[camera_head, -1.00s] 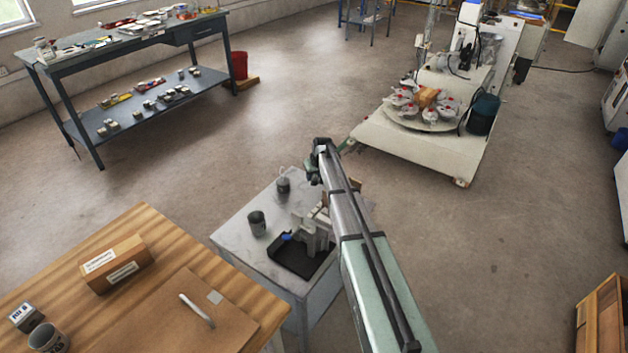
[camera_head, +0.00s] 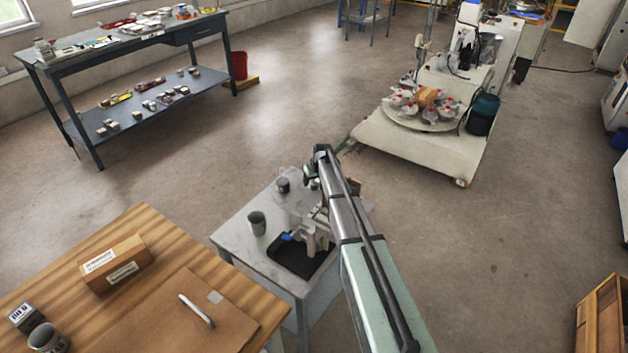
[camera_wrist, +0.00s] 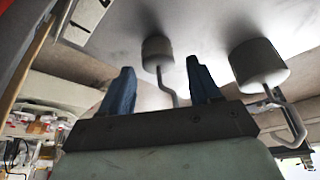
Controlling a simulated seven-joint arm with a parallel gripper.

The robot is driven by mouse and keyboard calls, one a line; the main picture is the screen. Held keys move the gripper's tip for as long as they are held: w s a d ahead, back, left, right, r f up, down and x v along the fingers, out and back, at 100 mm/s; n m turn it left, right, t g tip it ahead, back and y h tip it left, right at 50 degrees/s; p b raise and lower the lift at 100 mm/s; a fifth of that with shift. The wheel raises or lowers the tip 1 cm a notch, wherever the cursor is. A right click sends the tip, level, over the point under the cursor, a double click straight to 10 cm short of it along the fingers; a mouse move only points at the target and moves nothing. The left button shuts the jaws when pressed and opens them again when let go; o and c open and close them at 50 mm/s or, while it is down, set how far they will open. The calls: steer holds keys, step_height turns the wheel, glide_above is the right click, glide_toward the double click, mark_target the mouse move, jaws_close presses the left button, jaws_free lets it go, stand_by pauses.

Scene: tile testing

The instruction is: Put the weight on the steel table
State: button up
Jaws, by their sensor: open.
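Two grey cylindrical weights with bent wire hooks show in the wrist view. The smaller weight (camera_wrist: 157,53) appears between the fingertips in the picture, and the larger weight (camera_wrist: 258,65) is to its right. The head view shows two dark grey cylinders on a small grey metal-looking table (camera_head: 236,240): one (camera_head: 283,185) near its back corner, one (camera_head: 257,223) near its left side. My gripper (camera_wrist: 160,68), with two blue fingers, is open and empty. In the head view my arm's end is over the back of this table and its fingers are hard to see.
The small table also holds a black tray (camera_head: 284,261) and a white device (camera_head: 316,232), partly behind my arm. A wooden table (camera_head: 165,235) stands at front left with a box (camera_head: 115,262). A blue-grey workbench (camera_head: 130,45) is at back left. Open floor lies right.

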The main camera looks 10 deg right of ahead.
steer(key=shift+r, duration=0.15)
steer(key=v, duration=1.2)
